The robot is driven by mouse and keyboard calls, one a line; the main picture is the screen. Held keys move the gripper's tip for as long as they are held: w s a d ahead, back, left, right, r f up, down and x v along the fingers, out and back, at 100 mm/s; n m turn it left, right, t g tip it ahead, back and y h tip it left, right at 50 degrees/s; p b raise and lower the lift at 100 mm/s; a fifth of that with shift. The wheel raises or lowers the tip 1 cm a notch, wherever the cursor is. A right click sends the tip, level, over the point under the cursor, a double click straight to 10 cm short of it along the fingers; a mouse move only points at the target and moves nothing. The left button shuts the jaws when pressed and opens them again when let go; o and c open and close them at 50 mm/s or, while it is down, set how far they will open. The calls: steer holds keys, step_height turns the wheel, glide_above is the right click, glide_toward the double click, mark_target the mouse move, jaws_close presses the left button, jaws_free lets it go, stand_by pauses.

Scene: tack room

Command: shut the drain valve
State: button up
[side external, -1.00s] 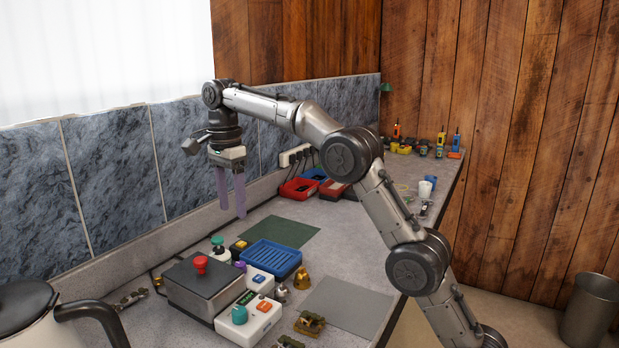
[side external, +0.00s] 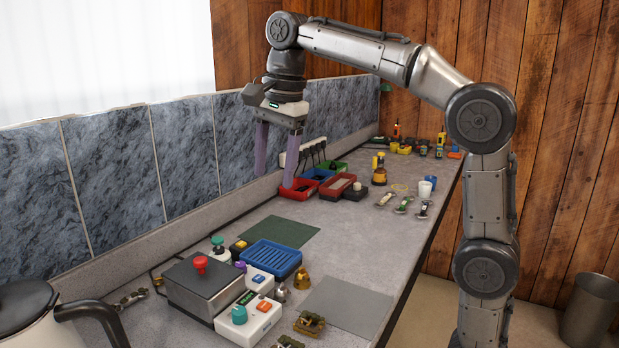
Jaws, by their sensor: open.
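No part in view is clearly recognisable as the drain valve. Candidates on the near worktop are a grey box with a red knob (side external: 201,264), a white box with a teal knob (side external: 239,314), a teal-topped knob (side external: 218,242) behind the grey box, and small brass fittings (side external: 310,323) at the front edge. My gripper (side external: 276,172) hangs above the back of the worktop, its two purple fingers pointing down and apart. It is open with nothing between the fingers, well above and behind these fixtures.
A blue ribbed tray (side external: 270,258), a green mat (side external: 277,231) and a grey mat (side external: 346,305) lie on the worktop. A kettle (side external: 30,315) fills the near left corner.

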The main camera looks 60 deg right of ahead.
steer(key=s+n+t, duration=0.1)
steer(key=s+n, duration=0.2)
steer(key=s, duration=0.4)
steer(key=shift+s+a+f, duration=0.25)
steer(key=shift+a+f, duration=0.05)
steer(key=shift+a, duration=0.1)
steer(key=shift+r, duration=0.1)
steer(key=s+f+n+t, duration=0.2)
steer(key=s+f+n, duration=1.1)
steer(key=f+n, duration=0.2)
step_height(320, 180, down, 2)
steer(key=shift+s+a+f+t, duration=0.15)
steer(key=shift+a+f+t, duration=0.05)
steer(key=shift+a+t, duration=0.15)
stand_by(0.8)
